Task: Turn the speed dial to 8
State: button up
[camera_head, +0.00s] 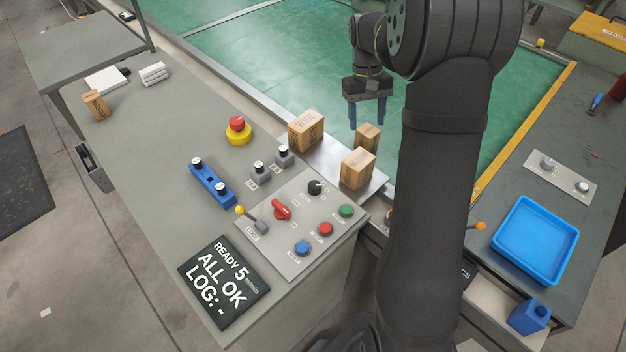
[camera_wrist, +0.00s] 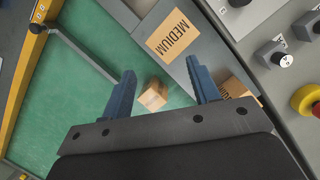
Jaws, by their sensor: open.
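A black dial (camera_head: 315,187) sits on the pale control panel (camera_head: 290,262), near the panel's far corner; its scale marks are too small to read. A dark display (camera_head: 224,283) beside the panel reads READY 5 m/min, ALL OK, LOG: -. My gripper (camera_head: 367,112) is open and empty, pointing down above the green surface, beyond the cardboard boxes and well away from the dial. In the wrist view my gripper (camera_wrist: 162,70) has its two blue fingers spread apart. A dark knob cut off at that view's top edge may be the dial; I cannot tell.
The panel also carries a red switch (camera_head: 281,209), a lever and green, red and blue buttons. Cardboard boxes (camera_head: 357,168) stand between my gripper and the panel. An emergency stop (camera_head: 238,130), grey knob blocks and a blue block (camera_head: 212,184) stand on the bench.

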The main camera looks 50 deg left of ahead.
jog(key=s+a+r+n+t+h, duration=0.1)
jog(key=s+a+n, duration=0.2)
jog(key=s+a, duration=0.35)
jog(key=s+a+r+n+h, duration=0.1)
jog(key=s+a+r+n, duration=0.15)
jog(key=s, duration=0.75)
send_near(314, 185)
jog(key=shift+n, duration=0.35)
jog(key=x, duration=0.8)
jog(key=shift+d+f, duration=0.15)
jog(key=shift+f, duration=0.15)
jog(key=c, duration=1)
